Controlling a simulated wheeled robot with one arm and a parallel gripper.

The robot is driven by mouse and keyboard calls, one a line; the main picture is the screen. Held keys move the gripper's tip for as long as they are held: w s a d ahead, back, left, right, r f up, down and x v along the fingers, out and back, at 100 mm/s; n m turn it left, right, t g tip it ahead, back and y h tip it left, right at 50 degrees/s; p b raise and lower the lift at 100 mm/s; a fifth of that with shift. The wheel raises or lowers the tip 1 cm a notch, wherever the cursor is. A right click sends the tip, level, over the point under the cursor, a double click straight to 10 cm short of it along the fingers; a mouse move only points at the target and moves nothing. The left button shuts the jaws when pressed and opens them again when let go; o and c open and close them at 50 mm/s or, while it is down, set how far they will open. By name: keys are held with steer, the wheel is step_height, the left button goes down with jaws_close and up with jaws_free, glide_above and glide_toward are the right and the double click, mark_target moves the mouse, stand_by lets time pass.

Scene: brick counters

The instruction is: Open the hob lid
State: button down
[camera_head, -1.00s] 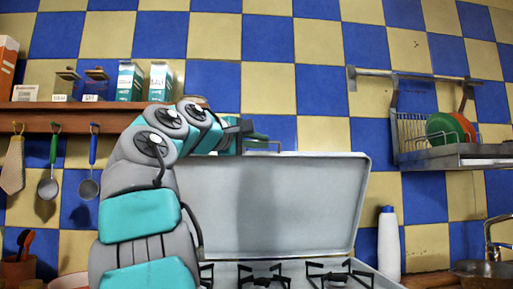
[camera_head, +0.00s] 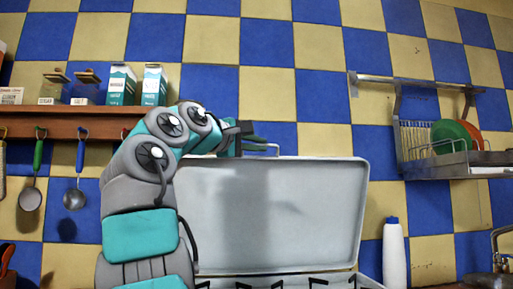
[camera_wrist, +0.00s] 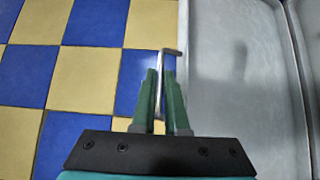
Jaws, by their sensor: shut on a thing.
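The grey hob lid (camera_head: 300,215) stands raised and close to upright behind the hob grates (camera_head: 318,283), which show only at the bottom edge of the head view. My gripper (camera_head: 252,140) is at the lid's top edge, left of its middle. Its green fingers (camera_wrist: 160,92) are shut on the thin metal handle (camera_wrist: 172,51), which sticks out from the lid's edge. The handle also shows in the head view (camera_head: 266,146). In the wrist view the lid (camera_wrist: 225,50) fills the area to the right of the fingers. Most of the hob is out of view.
A wooden shelf (camera_head: 60,121) with cartons and jars is on the wall at left, with hanging utensils (camera_head: 76,185) beneath. A metal dish rack (camera_head: 455,163) with plates is at right. A white bottle (camera_head: 394,258) stands right of the lid. A tap (camera_head: 499,240) is far right.

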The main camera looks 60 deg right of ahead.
steer(key=shift+s+a+r, duration=0.15)
steer(key=shift+a+r, duration=0.1)
steer(key=shift+r, duration=0.5)
steer(key=c, duration=1.2)
jaws_free()
steer(key=shift+s+a, duration=0.1)
steer(key=shift+o, duration=1.2)
steer(key=shift+f, duration=0.25)
